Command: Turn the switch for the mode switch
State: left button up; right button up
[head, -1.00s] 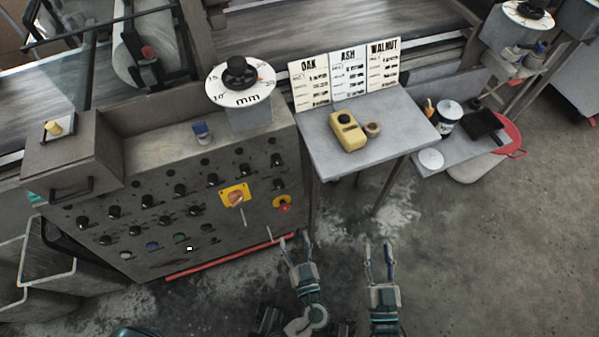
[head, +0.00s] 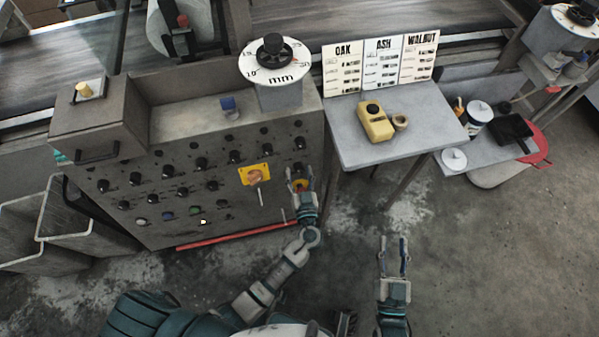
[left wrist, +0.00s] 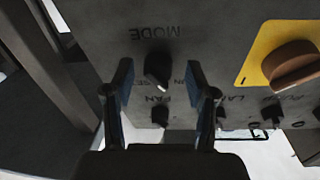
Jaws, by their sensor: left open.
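The mode switch (left wrist: 157,68) is a black knob with a pale pointer mark on the grey control panel (head: 150,225). In the left wrist view its MODE label appears upside down, and the knob sits between my left fingers. My left gripper (head: 300,173) is open at the panel's right side, and its fingers also show in the left wrist view (left wrist: 160,78). I cannot tell whether they touch the knob. In the head view the gripper covers the mode switch's area. My right gripper (head: 393,243) is open and empty over the floor.
A FAN knob (left wrist: 160,115) lies close to the mode switch. A yellow plate with an orange-brown rotary handle (head: 256,175) is left of my left gripper. A side table (head: 365,155) holds a yellow device (head: 375,122). The floor around my right gripper is clear.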

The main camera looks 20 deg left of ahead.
pick_arm(q)
jog(key=shift+w+a, duration=0.1)
jog(key=shift+w, duration=0.1)
jog(key=shift+d, duration=0.25)
jog(key=shift+c, duration=0.2)
jog(key=shift+d, duration=0.15)
jog(key=c, duration=0.8)
jog(key=shift+r, duration=0.1)
grip_shut()
jog(key=shift+a, duration=0.2)
